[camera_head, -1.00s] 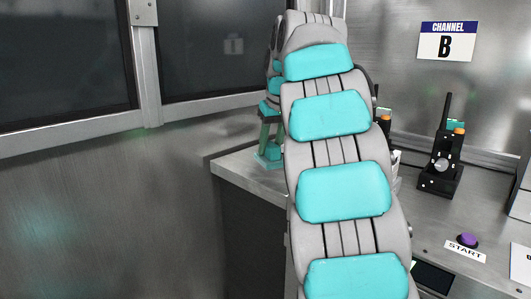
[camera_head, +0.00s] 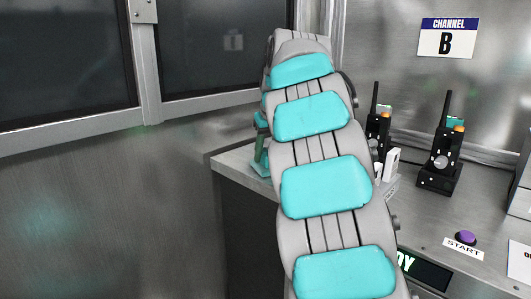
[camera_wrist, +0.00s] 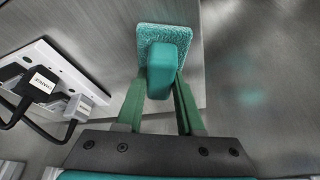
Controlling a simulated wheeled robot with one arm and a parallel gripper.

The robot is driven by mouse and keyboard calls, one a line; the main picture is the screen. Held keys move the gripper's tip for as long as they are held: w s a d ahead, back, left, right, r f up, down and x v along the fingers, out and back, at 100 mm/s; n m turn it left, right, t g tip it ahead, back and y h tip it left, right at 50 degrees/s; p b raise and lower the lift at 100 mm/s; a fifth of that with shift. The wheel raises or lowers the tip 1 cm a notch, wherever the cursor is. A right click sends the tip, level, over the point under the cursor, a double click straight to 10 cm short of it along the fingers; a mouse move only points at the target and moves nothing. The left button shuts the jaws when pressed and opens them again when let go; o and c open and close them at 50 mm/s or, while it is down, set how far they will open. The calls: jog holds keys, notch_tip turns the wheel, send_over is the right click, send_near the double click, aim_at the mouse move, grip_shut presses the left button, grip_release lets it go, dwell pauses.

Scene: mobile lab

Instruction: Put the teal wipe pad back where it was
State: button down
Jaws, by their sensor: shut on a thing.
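The teal wipe pad (camera_wrist: 150,36) is in the upper middle of the wrist view, a fuzzy square with a smooth teal grip block on it. My gripper (camera_wrist: 162,80) is shut on that block, with a green finger on each side. The pad is over the metal counter, close to its edge; I cannot tell whether it touches the surface. In the head view my arm hides most of my gripper, and only a bit of green and teal (camera_head: 262,160) shows at the counter's left corner.
In the head view the counter (camera_head: 425,215) holds two black handheld radios (camera_head: 440,160), a purple START button (camera_head: 466,237) and a lit display (camera_head: 425,270). Left of the counter is open.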

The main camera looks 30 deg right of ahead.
jog(key=shift+f, duration=0.15)
jog(key=c, duration=0.5)
grip_release()
jog(key=p+v, duration=0.2)
jog(key=v, duration=1)
jog(key=shift+r, duration=0.25)
